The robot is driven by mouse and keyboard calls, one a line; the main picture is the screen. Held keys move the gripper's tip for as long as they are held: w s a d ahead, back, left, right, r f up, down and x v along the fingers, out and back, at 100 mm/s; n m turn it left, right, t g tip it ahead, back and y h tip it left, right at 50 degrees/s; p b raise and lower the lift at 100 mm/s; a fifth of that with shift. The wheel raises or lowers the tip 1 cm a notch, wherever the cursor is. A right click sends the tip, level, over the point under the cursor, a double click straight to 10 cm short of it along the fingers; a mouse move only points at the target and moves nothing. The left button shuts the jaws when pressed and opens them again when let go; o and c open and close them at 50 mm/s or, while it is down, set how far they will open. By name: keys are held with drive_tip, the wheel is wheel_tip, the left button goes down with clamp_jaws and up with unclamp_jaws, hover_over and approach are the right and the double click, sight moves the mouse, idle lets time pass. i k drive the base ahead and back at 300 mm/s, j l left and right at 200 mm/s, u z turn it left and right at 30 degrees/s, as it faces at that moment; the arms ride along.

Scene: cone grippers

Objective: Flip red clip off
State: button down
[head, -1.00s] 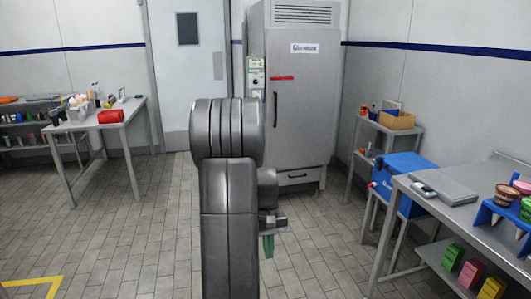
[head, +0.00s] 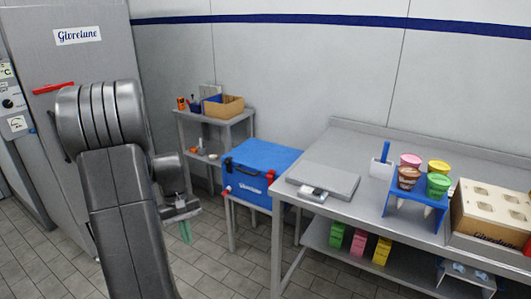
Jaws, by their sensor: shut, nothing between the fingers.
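A red bar (head: 53,88) sits on the front of the tall grey freezer (head: 92,70) at the left. A small red piece (head: 227,190) shows at the left end of the blue cooler box (head: 262,168), which has dark latches and a shut lid. I cannot tell which of these red parts is the clip. My gripper (head: 186,233), with green fingertips, points down at the lower left, shut and empty. It appears apart from the cooler and the freezer. My arm hides part of the freezer front.
A small shelf (head: 215,122) stands behind the cooler. Tiled floor (head: 235,268) is clear before the bench.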

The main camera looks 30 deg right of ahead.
sight(270, 175)
drive_tip(key=i+z, duration=0.2)
drive_tip(key=i, duration=0.35)
drive_tip(key=i+j+z, duration=0.1)
drive_tip(key=i+z, duration=0.15)
drive_tip(key=i, duration=0.3)
drive_tip(key=i+j+z, duration=0.2)
drive_tip(key=i, duration=0.3)
drive_tip(key=i+z, duration=0.35)
drive_tip(key=z, duration=0.15)
drive_tip(key=i+z, duration=0.45)
drive_tip(key=i+j+z, duration=0.15)
drive_tip(key=z, duration=0.35)
drive_tip(key=i+j, duration=0.05)
drive_tip(key=i, duration=0.05)
